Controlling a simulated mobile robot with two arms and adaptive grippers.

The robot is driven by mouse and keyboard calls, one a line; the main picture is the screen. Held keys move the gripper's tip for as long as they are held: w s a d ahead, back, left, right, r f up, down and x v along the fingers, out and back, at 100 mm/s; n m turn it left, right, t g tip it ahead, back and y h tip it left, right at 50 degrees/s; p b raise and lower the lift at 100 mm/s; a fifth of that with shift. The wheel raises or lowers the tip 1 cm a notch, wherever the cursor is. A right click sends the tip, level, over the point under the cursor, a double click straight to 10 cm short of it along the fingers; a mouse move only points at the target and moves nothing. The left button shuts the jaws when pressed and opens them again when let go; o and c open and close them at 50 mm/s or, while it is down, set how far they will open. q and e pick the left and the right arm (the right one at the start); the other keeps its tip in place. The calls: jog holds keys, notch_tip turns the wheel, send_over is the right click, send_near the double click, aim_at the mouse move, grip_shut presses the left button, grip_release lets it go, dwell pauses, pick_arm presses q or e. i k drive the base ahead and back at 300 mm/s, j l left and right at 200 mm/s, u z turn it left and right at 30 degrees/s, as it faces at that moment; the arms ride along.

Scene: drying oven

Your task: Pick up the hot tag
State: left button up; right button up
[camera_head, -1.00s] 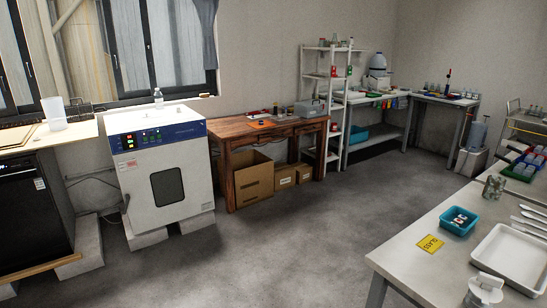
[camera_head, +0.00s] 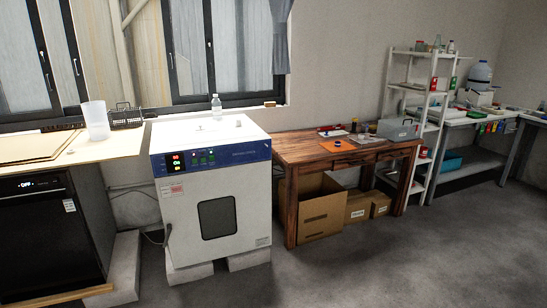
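I cannot make out for certain which thing is the hot tag. A flat orange piece (camera_head: 338,146) lies on the wooden table (camera_head: 300,156), with small dark items close by; any writing on it is too small to read. The white drying oven (camera_head: 215,205) has a blue control panel with lit red and green displays, and its windowed door looks shut. Neither of my grippers is in view.
A clear bottle (camera_head: 217,106) stands behind the oven's top. A black cabinet (camera_head: 40,235) stands at left under a counter with a white beaker (camera_head: 96,120). Cardboard boxes (camera_head: 322,212) sit under the table. A white shelf (camera_head: 432,125) stands right. The floor in front is clear.

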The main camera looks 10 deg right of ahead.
aim_at(433, 84)
jog(key=i+l+z, duration=0.1)
jog(key=i+z, duration=0.7)
jog(key=i+j+z, duration=0.2)
jog(key=i+z, duration=0.2)
jog(key=i+l+z, duration=0.15)
jog(key=i+z, duration=0.3)
jog(key=i, duration=0.15)
jog(key=i+z, duration=0.45)
jog(key=i, duration=0.2)
